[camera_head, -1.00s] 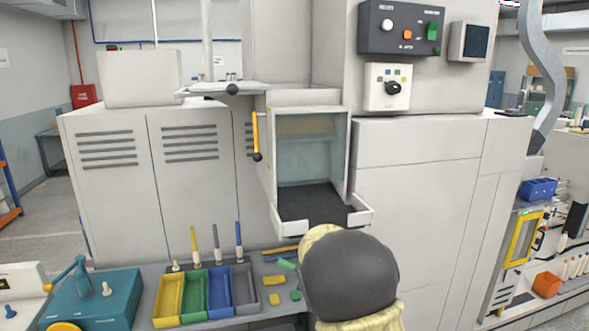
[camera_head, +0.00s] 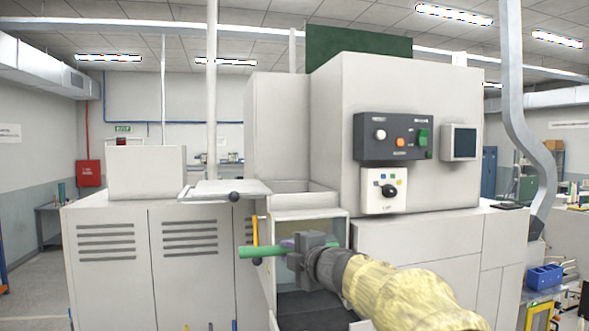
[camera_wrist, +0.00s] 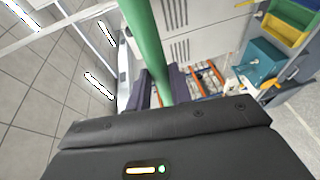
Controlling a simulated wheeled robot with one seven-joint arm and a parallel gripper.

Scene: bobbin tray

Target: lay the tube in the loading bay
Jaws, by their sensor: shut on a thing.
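My gripper (camera_head: 296,246) is shut on a green tube (camera_head: 258,252), held roughly level, its free end pointing left. The tube also shows large in the wrist view (camera_wrist: 146,45), running up from between my dark fingers. In the head view they are in front of the loading bay (camera_head: 312,228), an open box-like recess with a pale frame in the machine. Whether the tube touches the bay's frame, I cannot tell.
A yellow lever with a black knob (camera_head: 255,238) stands at the bay's left edge, close behind the tube. A raised shelf with a black knob (camera_head: 226,189) juts out above left. The control panel (camera_head: 395,136) is above right. In the wrist view, colored bins (camera_wrist: 288,22) sit at upper right.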

